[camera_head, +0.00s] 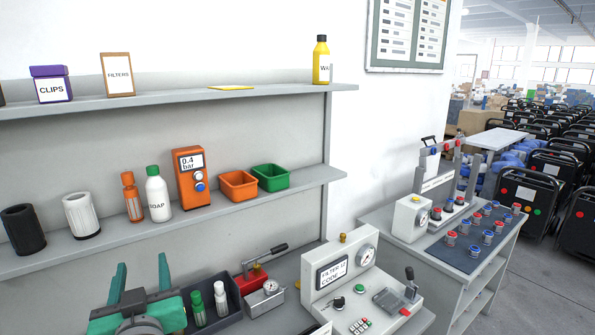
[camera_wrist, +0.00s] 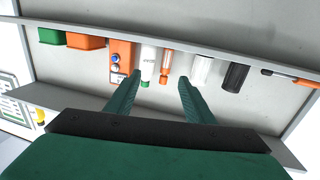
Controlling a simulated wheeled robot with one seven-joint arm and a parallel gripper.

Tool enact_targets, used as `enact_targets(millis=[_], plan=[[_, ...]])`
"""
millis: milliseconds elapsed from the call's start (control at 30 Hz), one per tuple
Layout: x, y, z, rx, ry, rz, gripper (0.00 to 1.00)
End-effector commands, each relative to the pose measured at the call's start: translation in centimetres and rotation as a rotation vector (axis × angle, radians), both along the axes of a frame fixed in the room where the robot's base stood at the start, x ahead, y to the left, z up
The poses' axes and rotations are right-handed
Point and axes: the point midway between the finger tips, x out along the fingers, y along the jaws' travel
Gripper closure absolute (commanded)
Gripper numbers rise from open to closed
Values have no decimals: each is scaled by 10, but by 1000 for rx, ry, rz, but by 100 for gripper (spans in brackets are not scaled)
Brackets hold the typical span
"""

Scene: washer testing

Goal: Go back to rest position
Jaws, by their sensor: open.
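My gripper (camera_head: 137,285) shows at the lower left of the head view, with its two green fingers apart and nothing between them. In the wrist view my gripper (camera_wrist: 160,84) is also open and empty, its fingers pointing toward the lower shelf. Past the fingertips there stand a white soap bottle (camera_wrist: 149,60), an orange bottle (camera_wrist: 167,63) and a white cylinder (camera_wrist: 202,70). The fingers appear apart from these items. In the head view the soap bottle (camera_head: 157,195) and orange bottle (camera_head: 131,200) stand upright on the lower shelf (camera_head: 235,207).
An upper shelf (camera_head: 180,100) runs above. A side table (camera_head: 470,262) with several small parts stands further right.

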Motion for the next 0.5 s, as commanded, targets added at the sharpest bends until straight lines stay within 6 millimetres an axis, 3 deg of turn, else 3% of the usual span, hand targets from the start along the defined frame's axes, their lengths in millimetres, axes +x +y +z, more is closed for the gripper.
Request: enact_targets(millis=[167,500], plan=[[7,-17,-43,-17,15,-27,52],[2,-73,-154,-47,42,-99,52]])
